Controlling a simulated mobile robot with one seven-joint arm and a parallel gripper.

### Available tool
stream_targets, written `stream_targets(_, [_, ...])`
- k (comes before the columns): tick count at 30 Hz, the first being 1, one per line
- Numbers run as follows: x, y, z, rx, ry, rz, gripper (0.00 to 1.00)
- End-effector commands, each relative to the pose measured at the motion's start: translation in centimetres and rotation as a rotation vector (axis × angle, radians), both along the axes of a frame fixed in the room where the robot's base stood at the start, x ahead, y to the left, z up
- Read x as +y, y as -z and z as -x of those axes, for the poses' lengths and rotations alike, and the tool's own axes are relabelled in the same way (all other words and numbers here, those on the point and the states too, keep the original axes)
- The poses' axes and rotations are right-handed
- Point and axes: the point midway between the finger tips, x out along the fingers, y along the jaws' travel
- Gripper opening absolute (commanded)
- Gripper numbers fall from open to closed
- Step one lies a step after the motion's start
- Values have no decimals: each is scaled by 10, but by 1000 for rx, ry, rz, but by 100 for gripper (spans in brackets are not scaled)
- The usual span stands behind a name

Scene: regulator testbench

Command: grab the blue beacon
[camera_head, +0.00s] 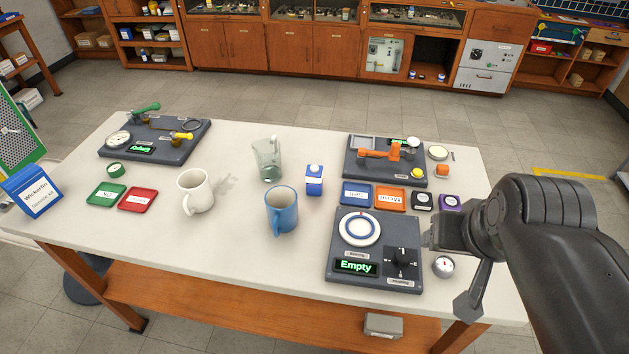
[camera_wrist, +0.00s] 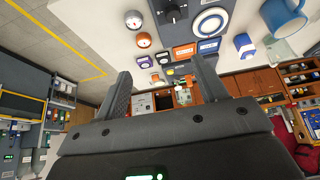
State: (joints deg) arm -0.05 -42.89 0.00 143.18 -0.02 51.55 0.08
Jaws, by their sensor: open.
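My gripper (camera_head: 430,239) is above the right side of the table, by the right edge of the panel reading "Empty", well to the right of the beacon. In the wrist view its two fingers (camera_wrist: 161,78) stand wide apart with nothing held between them.
The blue mug (camera_head: 282,212) is close to the beacon's lower left, and a glass mug (camera_head: 267,165) is to its left. A white mug (camera_head: 194,194) stands further left. The "Empty" panel (camera_head: 345,270) and small trays (camera_head: 356,194) lie between gripper and beacon. The table's front middle is clear.

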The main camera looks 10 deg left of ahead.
Motion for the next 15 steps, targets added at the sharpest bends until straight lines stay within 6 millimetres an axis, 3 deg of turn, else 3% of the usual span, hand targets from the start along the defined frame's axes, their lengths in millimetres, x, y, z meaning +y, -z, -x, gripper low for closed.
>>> stream_targets(5, [7,-5,-20,14,-4,-1,65])
stream_targets(15, [57,-10,-119,55,-14,-1,65])
